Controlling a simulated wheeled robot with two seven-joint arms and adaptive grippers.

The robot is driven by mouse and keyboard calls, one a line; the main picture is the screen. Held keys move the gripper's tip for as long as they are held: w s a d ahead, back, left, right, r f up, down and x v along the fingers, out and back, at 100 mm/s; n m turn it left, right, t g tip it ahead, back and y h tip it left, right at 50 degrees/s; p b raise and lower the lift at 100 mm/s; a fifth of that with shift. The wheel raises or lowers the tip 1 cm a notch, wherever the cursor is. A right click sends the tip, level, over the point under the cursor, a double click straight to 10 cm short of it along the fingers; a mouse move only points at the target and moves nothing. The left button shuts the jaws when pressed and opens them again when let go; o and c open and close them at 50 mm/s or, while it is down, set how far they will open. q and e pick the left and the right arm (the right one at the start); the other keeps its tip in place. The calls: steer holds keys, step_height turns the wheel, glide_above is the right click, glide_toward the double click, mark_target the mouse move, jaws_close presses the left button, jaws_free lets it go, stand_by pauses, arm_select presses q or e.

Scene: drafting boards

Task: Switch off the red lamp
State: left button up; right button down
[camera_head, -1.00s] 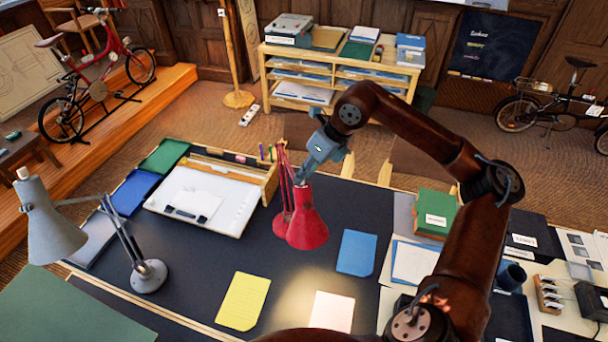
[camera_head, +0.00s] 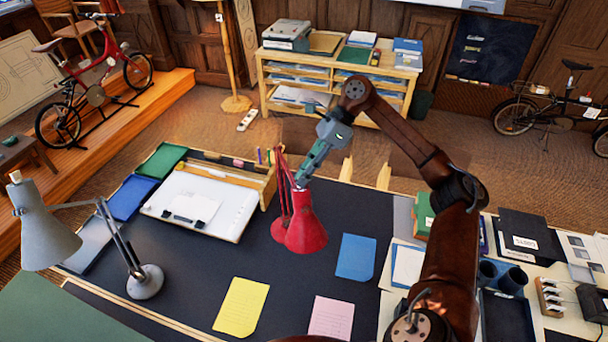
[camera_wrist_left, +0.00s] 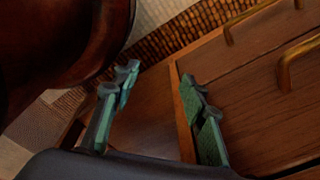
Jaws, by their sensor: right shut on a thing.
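The red lamp (camera_head: 304,230) stands on the dark drafting board, its shade facing down and its arm rising behind. My right gripper (camera_head: 302,178) reaches down from above and is shut at the top of the red shade, on the lamp's switch end; the fingertips hide the small part they hold. No bright pool of light shows under the lamp. My left gripper (camera_wrist_left: 155,115) shows only in the left wrist view, its green-padded fingers wide apart and empty beside a wooden drawer front (camera_wrist_left: 250,85).
A grey lamp (camera_head: 50,235) stands at the left of the board. Dark cups (camera_head: 512,278) stand at right.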

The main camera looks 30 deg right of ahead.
steer(key=shift+n+g, duration=0.4)
steer(key=shift+n, duration=0.2)
steer(key=c, duration=1.8)
jaws_free()
steer(key=shift+w+d+r, duration=0.1)
steer(key=v, duration=1.1)
steer(key=shift+d, duration=0.4)
